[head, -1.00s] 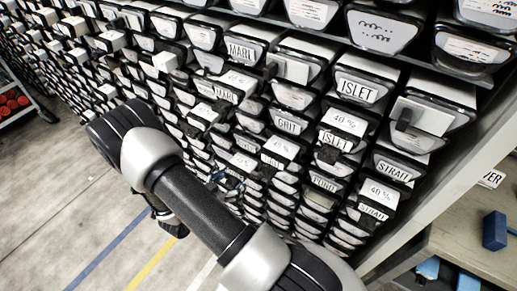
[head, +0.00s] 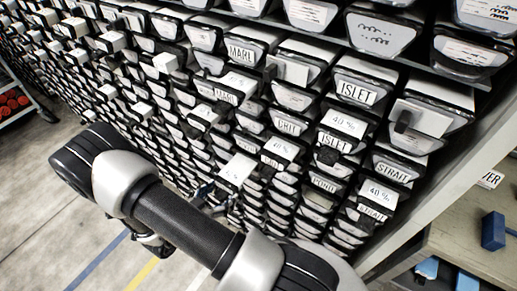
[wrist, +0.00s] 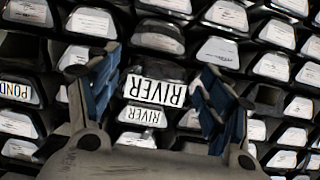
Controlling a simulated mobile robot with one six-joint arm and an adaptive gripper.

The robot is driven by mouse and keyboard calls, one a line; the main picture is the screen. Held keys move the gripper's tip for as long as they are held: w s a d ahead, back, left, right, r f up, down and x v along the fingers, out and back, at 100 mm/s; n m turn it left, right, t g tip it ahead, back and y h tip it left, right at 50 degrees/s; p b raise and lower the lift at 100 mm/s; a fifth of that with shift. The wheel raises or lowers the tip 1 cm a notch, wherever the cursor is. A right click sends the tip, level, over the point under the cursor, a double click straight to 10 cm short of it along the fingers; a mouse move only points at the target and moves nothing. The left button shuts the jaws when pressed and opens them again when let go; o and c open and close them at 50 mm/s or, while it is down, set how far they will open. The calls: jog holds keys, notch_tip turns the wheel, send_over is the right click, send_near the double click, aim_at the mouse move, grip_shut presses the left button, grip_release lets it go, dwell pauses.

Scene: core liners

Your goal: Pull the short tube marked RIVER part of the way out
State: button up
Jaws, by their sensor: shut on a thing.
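The short tube marked RIVER shows in the wrist view with its upside-down name plate (wrist: 155,92) between the two fingers. My gripper (wrist: 157,85) is shut on this tube, one blue-padded finger on each side. A second, smaller RIVER plate (wrist: 143,116) sits just below it in that view. In the head view a tube with a white top (head: 238,168) stands out from the rack by my gripper (head: 207,194), which is small and partly hidden there. The RIVER name cannot be read on it in the head view.
The rack is packed with labelled tubes, among them MARL (head: 241,54), ISLET (head: 357,92) and STRAIT (head: 393,172); several stick out. A bench with a blue block (head: 493,231) is at the right. Open floor (head: 40,215) lies at the left.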

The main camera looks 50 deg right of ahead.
jog(key=a, duration=0.9)
jog(key=shift+s+p, duration=0.35)
jog(key=shift+p, duration=0.1)
jog(key=shift+a, duration=0.1)
jog(key=o, duration=2)
jog(key=shift+f, duration=0.1)
jog(key=v, duration=1.2)
